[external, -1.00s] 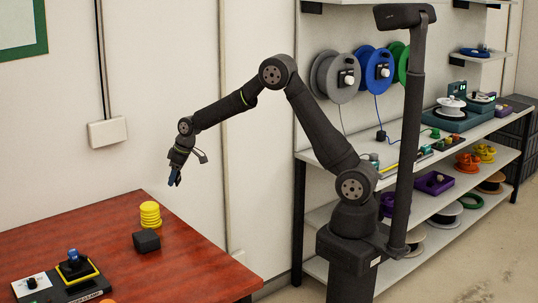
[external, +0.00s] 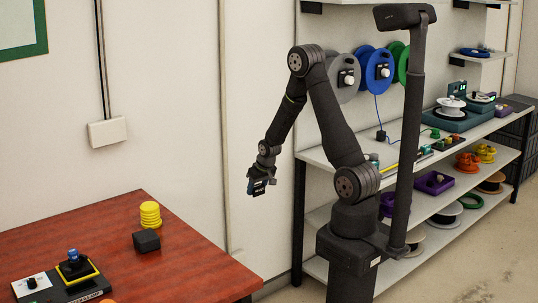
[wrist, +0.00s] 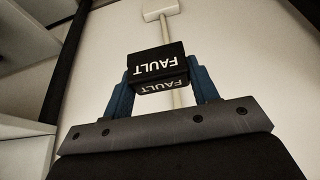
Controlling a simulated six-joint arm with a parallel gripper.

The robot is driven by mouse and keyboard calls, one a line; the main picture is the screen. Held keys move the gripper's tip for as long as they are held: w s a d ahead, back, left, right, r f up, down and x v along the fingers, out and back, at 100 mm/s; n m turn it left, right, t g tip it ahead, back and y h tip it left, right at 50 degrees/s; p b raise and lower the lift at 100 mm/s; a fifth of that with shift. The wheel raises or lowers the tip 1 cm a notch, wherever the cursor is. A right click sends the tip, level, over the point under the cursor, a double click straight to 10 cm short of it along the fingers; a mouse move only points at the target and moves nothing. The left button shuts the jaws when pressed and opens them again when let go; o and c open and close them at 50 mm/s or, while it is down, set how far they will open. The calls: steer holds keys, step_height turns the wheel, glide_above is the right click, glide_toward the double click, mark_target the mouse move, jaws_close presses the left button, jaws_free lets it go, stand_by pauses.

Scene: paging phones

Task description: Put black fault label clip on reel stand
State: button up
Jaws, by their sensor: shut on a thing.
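The black fault label clip (wrist: 157,66), with white FAULT lettering upside down in the wrist view, is held between the two blue fingers. My gripper (external: 257,189) is shut on it and hangs in the air, in the picture between the red-brown table and the shelf unit. The clip is a small dark shape at the fingertips in the external view. A white reel (external: 452,103) sits on a teal base (external: 462,122) on the shelf unit's worktop at the right; this appears to be the reel stand. My gripper is well away from it.
The red-brown table (external: 60,240) holds a yellow stack (external: 150,214), a black block (external: 146,240) and a dark device (external: 78,280). Grey, blue (external: 376,70) and green reels hang above the worktop (external: 320,160). Small parts lie along the worktop. A grey post (external: 408,150) stands beside my arm.

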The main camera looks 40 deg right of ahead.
steer(key=shift+s+f, duration=0.75)
steer(key=shift+f, duration=0.05)
steer(key=w+a+r+n+y, duration=0.1)
steer(key=w+a+r+n, duration=0.1)
steer(key=w+a, duration=0.35)
steer(key=w+a+r+n+y, duration=0.1)
steer(key=w+a+n, duration=0.1)
steer(key=a, duration=0.6)
steer(key=a+r+n, duration=0.2)
steer(key=a+r, duration=0.1)
steer(key=a, duration=0.7)
steer(key=a+r+n+g+y, duration=0.1)
steer(key=a+r+n, duration=0.2)
steer(key=a, duration=0.7)
steer(key=a+r+n+g+y, duration=0.1)
steer(key=a+r+n, duration=0.2)
steer(key=a, duration=0.7)
steer(key=shift+r, duration=0.45)
steer(key=s+a+r+n+g, duration=0.1)
steer(key=s+a+r+n, duration=0.1)
steer(key=a, duration=0.5)
steer(key=s+a+r+n, duration=0.2)
steer(key=s+a+r, duration=0.2)
steer(key=s+a, duration=0.2)
steer(key=shift+a+r+n+g+y, duration=0.3)
steer(key=shift+a+g, duration=0.1)
steer(key=shift+a, duration=0.25)
steer(key=shift+f, duration=0.1)
